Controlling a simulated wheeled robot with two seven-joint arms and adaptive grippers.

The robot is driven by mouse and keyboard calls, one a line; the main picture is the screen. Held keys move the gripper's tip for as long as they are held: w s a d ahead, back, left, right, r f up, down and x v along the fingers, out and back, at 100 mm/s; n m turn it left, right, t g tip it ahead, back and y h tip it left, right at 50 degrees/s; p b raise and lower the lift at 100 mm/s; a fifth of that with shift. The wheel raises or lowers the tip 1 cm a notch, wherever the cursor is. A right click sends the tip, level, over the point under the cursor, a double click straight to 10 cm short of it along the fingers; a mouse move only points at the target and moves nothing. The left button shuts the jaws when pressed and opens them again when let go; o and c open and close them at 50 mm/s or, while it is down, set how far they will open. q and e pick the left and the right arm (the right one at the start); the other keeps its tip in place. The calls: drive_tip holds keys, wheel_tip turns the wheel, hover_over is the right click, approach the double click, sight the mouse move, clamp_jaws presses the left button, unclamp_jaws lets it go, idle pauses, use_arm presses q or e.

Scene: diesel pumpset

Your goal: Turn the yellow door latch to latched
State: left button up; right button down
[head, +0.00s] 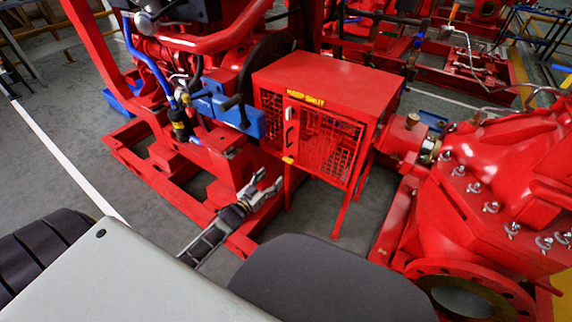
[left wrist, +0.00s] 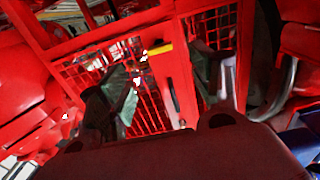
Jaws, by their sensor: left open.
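The yellow door latch (head: 288,159) is a small bar low on the left edge of the red cage door (head: 328,143). In the left wrist view the yellow latch (left wrist: 159,49) lies roughly crosswise on a red upright between mesh panels. My left gripper (head: 270,179) is open and empty, just below and left of the latch in the head view. In the left wrist view its two fingers (left wrist: 165,80) stand apart, one on each side of the red upright, with the latch between and beyond them. I cannot tell the exact gap to the latch. My right gripper is not in view.
The red cage (head: 330,82) with a "keep shut" label stands between the engine (head: 200,50) and the red pump (head: 490,185). A blue block (head: 232,112) juts out left of the cage. The red base rail (head: 165,190) runs below. Grey floor is clear at left.

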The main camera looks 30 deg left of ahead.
use_arm(q)
drive_tip(key=b, duration=0.3)
approach(289, 159)
drive_tip(key=shift+w, duration=2.05)
drive_tip(key=w, duration=0.1)
drive_tip(key=w+b, duration=0.1)
drive_tip(key=w+d, duration=0.1)
drive_tip(key=w, duration=0.1)
drive_tip(key=shift+f, duration=0.3)
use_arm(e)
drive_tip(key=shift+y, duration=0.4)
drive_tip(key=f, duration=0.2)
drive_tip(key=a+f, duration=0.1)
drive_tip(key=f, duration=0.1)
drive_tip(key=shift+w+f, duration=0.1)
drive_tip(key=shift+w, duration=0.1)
use_arm(q)
drive_tip(key=c, duration=1)
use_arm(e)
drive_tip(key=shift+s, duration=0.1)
